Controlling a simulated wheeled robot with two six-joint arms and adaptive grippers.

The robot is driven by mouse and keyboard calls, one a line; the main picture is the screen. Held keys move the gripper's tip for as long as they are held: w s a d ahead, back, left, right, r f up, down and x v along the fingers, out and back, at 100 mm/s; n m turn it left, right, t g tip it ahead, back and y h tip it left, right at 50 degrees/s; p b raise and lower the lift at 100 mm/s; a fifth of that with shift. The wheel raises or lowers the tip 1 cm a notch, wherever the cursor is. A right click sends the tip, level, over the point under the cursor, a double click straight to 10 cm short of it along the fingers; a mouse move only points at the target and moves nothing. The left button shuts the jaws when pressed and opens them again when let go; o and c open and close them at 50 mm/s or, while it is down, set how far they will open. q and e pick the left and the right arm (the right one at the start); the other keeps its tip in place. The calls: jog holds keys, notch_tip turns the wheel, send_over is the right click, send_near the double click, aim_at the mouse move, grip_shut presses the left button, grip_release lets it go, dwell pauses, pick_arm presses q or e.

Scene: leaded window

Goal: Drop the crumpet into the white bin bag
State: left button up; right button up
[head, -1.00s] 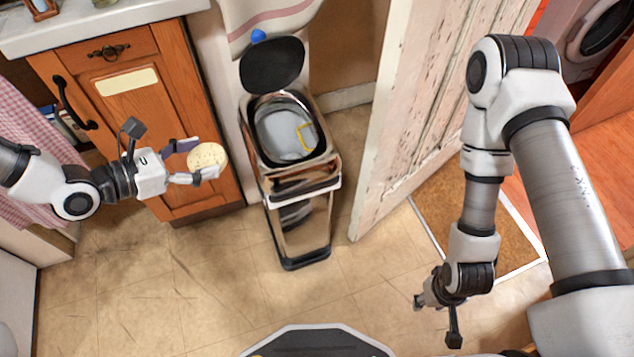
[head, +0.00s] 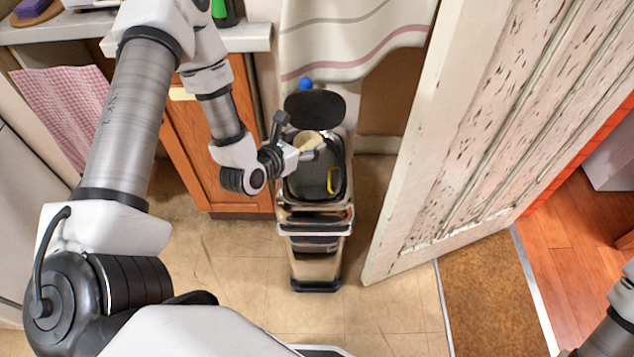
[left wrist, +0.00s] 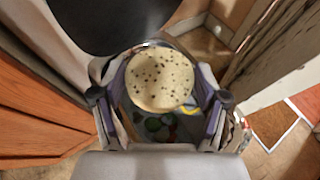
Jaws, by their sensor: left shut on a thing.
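The crumpet (head: 307,139) is a pale round disc with brown specks, held over the back part of the open bin. My left gripper (head: 309,148) is shut on it. In the left wrist view the crumpet (left wrist: 160,79) sits between the two fingers and covers part of the bin's inside. The bin bag (head: 310,184) lines the bin below and looks dark grey in the head view, with a yellow item at its right side. Green and yellow bits show below the crumpet in the left wrist view. My right gripper is out of the picture.
The chrome bin (head: 316,255) stands on the tiled floor with its black lid (head: 315,108) raised behind the opening. A wooden cabinet (head: 195,150) is close on its left. A worn white door (head: 490,110) stands open to the right. The floor before the bin is clear.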

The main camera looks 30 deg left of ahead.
pick_arm(q)
jog(key=shift+a+f, duration=0.1)
jog(key=shift+f, duration=0.25)
jog(key=o, duration=1.2)
jog(key=shift+s+r, duration=0.1)
jog(key=shift+s, duration=0.05)
jog(key=v, duration=0.7)
jog(key=shift+s, duration=0.15)
